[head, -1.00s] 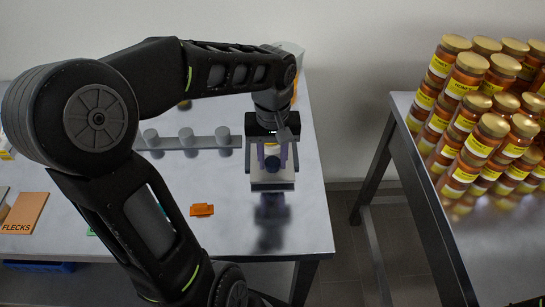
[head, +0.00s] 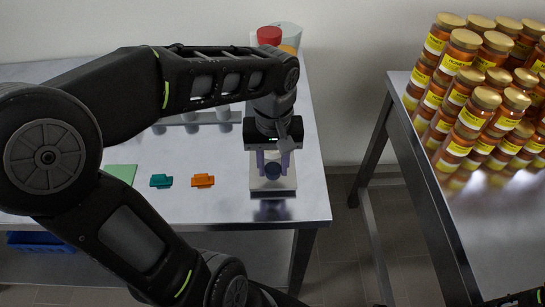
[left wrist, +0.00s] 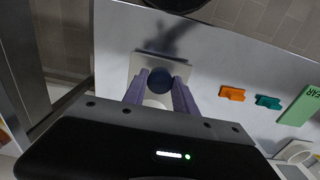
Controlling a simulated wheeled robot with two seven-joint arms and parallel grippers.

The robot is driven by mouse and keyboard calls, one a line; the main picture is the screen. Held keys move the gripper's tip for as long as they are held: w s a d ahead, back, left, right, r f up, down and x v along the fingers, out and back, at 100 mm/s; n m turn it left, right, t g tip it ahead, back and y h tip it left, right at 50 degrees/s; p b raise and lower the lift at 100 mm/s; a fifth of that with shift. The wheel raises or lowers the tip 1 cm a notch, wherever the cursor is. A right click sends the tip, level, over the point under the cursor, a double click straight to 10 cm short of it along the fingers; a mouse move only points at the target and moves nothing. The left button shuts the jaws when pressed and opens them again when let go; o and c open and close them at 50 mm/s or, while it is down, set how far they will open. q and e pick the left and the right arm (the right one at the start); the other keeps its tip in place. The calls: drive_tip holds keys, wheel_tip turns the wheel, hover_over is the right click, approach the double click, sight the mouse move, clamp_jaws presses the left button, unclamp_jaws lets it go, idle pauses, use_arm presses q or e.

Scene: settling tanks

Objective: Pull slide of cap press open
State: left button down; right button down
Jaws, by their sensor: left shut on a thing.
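The slide of the cap press shows as a pale plate (head: 259,184) with a dark blue round knob (head: 273,171), toward the near edge of the table. In the left wrist view the plate (left wrist: 140,62) and the knob (left wrist: 160,80) also show. My left gripper (head: 272,162) points down, with its purple fingers on either side of the knob and shut on it. The fingers also show in the left wrist view (left wrist: 160,92). The press body is mostly hidden behind my left arm and gripper. My right gripper is not seen.
An orange piece (head: 203,181) and a teal piece (head: 161,181) lie left of the slide, with a green card (head: 121,173) farther left. A red-topped thing (head: 269,35) stands behind my arm. Stacked honey jars (head: 465,95) stand on the right table (head: 480,230), across a gap.

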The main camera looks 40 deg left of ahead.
use_arm(q)
drive_tip(key=shift+s+d, duration=0.1)
drive_tip(key=shift+s, duration=0.05)
drive_tip(key=c, duration=1)
unclamp_jaws()
wheel_tip(320, 180, up, 8)
drive_tip(key=shift+f, duration=0.1)
